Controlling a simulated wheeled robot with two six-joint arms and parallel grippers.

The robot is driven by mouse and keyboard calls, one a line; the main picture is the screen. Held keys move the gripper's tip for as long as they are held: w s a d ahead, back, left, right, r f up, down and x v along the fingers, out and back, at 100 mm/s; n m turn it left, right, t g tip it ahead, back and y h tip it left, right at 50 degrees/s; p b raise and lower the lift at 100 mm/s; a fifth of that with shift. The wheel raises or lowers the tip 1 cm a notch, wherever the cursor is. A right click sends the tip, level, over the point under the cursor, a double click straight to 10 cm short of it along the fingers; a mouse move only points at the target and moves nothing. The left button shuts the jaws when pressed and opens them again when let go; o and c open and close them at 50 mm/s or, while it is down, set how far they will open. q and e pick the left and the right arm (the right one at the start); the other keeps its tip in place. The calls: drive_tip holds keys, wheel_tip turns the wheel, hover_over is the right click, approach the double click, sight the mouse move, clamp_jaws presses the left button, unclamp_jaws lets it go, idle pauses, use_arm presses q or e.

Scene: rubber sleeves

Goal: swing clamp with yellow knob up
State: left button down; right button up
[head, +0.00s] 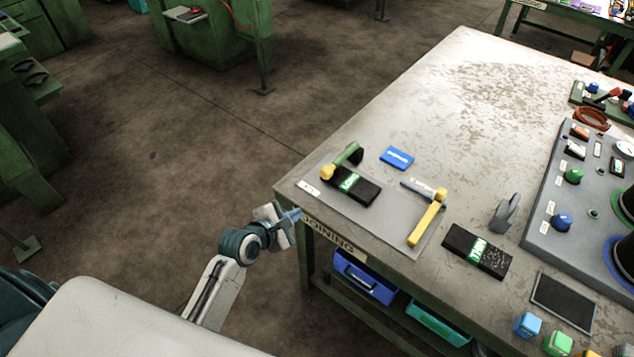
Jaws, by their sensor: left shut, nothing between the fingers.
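A grey plate (385,222) lies at the table's near left corner. On its left side a green clamp arm (347,154) with a yellow knob (327,172) at its near end lies beside a black block with a green label (354,186). On its right side is a yellow bar (424,222) with a yellow end piece (441,194), beside a thin grey bar (416,189). My left gripper (294,215) is shut and empty, just off the table's left corner, apart from both clamps. My right gripper is not in view.
The table (440,110) is clear toward the back. A blue block (397,158) lies behind the plate. A black labelled block (477,250), a grey upright piece (505,212) and a control panel (585,190) stand to the right. A blue bin (364,276) sits below the table edge.

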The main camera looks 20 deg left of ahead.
sight(317, 189)
use_arm(q)
drive_tip(key=w+n, duration=0.1)
drive_tip(key=n, duration=0.1)
drive_tip(key=w+n+t, duration=0.1)
drive_tip(key=w+n, duration=0.1)
drive_tip(key=w+r+n+t, duration=0.1)
drive_tip(key=n, duration=0.1)
drive_tip(key=shift+w+a+r, duration=0.1)
drive_tip(key=shift+w+a, duration=0.25)
drive_tip(key=shift+a, duration=0.05)
drive_tip(key=x, duration=1)
